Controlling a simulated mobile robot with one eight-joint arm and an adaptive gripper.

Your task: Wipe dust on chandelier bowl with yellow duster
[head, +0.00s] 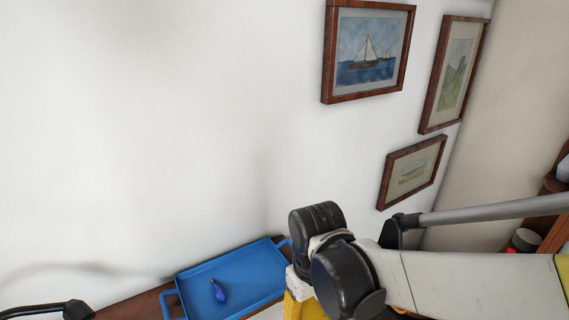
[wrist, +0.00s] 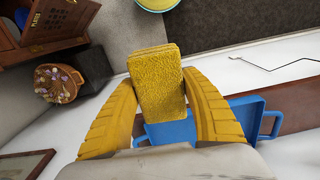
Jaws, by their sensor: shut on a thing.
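My gripper (wrist: 158,85) is shut on a yellow duster (wrist: 157,82), a textured block, in the wrist view. One yellow finger presses on each side, and the duster stands out past the fingertips. In the head view, my arm reaches in from the right and only a yellow part near its end shows at the bottom; the duster is hidden there. I cannot identify the chandelier bowl or any dust on it in either view.
A blue tray (head: 240,280) holding a dark blue object (head: 218,291) lies on a wooden surface against the white wall. Framed pictures (head: 368,50) hang above. The wrist view shows a round turquoise-rimmed thing (wrist: 157,4), a basket (wrist: 58,84) and a wooden box (wrist: 55,20).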

